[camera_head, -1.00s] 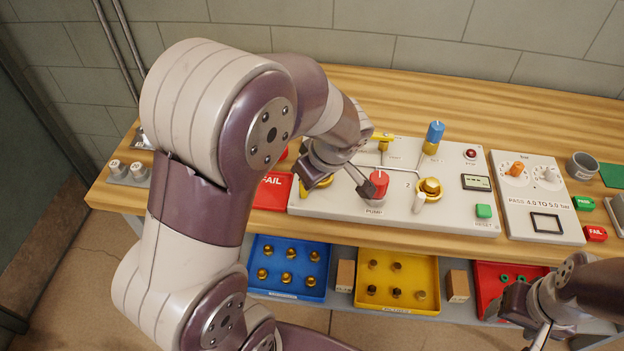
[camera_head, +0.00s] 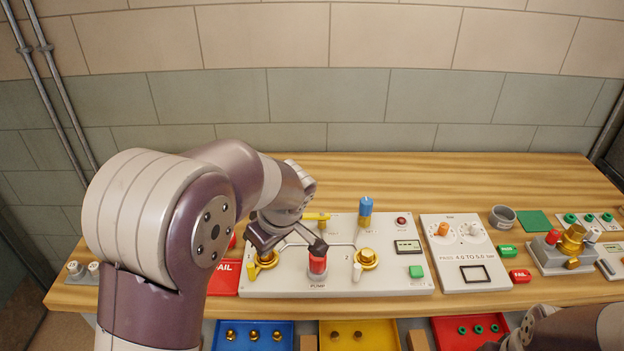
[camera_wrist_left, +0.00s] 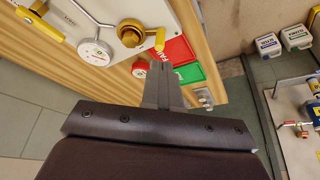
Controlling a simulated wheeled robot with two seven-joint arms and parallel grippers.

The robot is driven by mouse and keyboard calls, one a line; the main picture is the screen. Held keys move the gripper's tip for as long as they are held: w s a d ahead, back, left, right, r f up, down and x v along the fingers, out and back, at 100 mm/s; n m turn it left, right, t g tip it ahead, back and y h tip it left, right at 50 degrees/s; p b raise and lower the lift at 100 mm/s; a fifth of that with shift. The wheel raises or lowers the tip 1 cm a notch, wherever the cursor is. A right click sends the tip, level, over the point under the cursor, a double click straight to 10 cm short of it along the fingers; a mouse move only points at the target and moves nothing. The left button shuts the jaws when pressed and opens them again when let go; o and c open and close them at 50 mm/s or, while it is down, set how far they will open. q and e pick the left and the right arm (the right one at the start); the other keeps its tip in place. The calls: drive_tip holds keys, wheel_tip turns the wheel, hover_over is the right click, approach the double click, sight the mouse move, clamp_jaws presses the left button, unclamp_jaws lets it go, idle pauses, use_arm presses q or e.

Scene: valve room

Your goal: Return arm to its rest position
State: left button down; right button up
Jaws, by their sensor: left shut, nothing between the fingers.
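My left arm comes in from the left in the head view and bends over the white valve panel (camera_head: 390,287). My left gripper (camera_head: 318,248) is shut and empty. In the left wrist view the closed fingers (camera_wrist_left: 163,83) show in front of a red FAIL tag (camera_wrist_left: 178,50) and a green tag (camera_wrist_left: 190,73), near a brass valve (camera_wrist_left: 130,32). My right gripper (camera_head: 490,346) is at the bottom edge, its fingers mostly cut off.
The panel carries a blue-topped valve (camera_head: 365,212), a brass valve (camera_head: 367,258) and a green button (camera_head: 416,271). A gauge board (camera_head: 458,250), a grey cup (camera_head: 502,216) and a brass fitting (camera_head: 572,240) stand right. Blue (camera_head: 285,328), yellow (camera_head: 388,327) and red (camera_head: 440,323) trays lie below.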

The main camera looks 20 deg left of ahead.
use_arm(q)
drive_tip(key=s+d+f+m+h, duration=0.4)
drive_tip(key=s+d+m, duration=0.3)
drive_tip(key=s+m, duration=0.4)
drive_tip(key=f+m, duration=0.1)
drive_tip(key=m, duration=0.1)
drive_tip(key=shift+s+d+f+m, duration=0.15)
drive_tip(key=shift+s+d+m, duration=0.1)
drive_tip(key=shift+m, duration=0.15)
